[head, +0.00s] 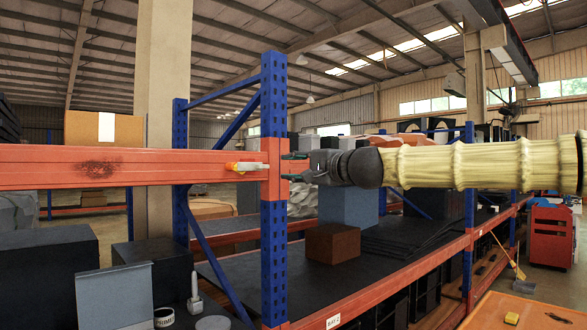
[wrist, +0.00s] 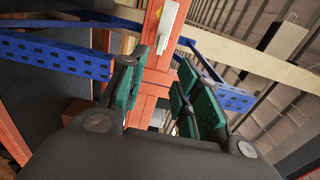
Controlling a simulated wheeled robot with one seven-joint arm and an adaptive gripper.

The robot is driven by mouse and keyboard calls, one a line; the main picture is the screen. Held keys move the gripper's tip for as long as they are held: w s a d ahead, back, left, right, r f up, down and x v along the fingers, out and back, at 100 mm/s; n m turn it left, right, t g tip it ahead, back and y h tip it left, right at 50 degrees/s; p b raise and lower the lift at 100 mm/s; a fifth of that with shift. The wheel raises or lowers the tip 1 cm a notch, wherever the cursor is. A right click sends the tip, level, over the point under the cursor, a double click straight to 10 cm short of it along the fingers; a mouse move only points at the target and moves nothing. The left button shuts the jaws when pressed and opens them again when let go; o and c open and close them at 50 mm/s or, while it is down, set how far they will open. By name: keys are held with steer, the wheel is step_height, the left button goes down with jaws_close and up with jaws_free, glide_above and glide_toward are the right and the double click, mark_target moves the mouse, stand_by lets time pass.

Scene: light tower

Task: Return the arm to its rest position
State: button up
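My arm, in a pale ribbed sleeve, reaches in from the right in the head view. My gripper (head: 290,167) is at its end, beside the blue rack upright (head: 274,90) and the orange beam joint. Its green-padded fingers stand apart, one above the other in the head view. In the wrist view my gripper (wrist: 160,88) shows a clear gap between the pads, with the orange beam beyond and nothing held. A small white and orange fitting (head: 247,167) sits on the beam just left of the fingers. It shows pale in the wrist view (wrist: 170,26).
The long orange beam (head: 50,168) crosses left of the upright. A brown box (head: 333,243) and a grey-blue box (head: 348,207) stand on the dark shelf below my arm. An orange table (head: 530,312) with a yellow block (head: 512,318) is at lower right. A red cabinet (head: 552,240) stands behind it.

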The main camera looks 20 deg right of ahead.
steer(key=shift+f, duration=0.1)
